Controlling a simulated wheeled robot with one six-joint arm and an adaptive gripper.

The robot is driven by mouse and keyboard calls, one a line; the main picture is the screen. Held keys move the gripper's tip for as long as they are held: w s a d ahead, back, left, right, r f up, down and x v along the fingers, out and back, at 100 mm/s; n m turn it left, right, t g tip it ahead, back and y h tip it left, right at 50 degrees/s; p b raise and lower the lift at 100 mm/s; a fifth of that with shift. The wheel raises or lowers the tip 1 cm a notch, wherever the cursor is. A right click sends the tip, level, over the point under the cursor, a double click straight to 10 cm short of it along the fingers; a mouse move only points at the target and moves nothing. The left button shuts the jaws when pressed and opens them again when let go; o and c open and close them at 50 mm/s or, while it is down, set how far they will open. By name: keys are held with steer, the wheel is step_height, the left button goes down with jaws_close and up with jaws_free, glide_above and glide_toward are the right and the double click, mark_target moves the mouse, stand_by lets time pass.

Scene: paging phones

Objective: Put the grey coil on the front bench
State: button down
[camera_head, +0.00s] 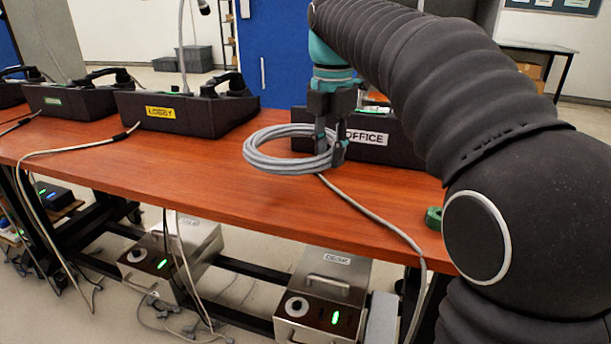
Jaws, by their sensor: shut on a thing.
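The grey coil (264,162) is a looped grey cable held above the red-brown bench (195,168), in front of the phone labelled OFFICE. My gripper (331,152) points down and is shut on the right side of the coil. The coil hangs out to the left of the fingers. A grey cable tail (375,217) runs from near the coil across the bench and down over its front edge. Whether the coil touches the bench top is hard to tell.
The OFFICE phone (385,152) stands right behind my gripper. The LOBBY phone (185,112) and another phone (70,101) stand to the left. A green object (433,218) lies near the bench's right front. Metal boxes (322,295) sit below. The bench's front middle is clear.

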mark_target(327, 201)
step_height(327, 201, down, 8)
steer(key=shift+b, duration=0.6)
steer(key=c, duration=0.9)
jaws_free()
steer(key=shift+r, duration=0.1)
step_height(327, 201, up, 12)
steer(key=shift+f+p, duration=0.1)
steer(key=shift+p, duration=1.15)
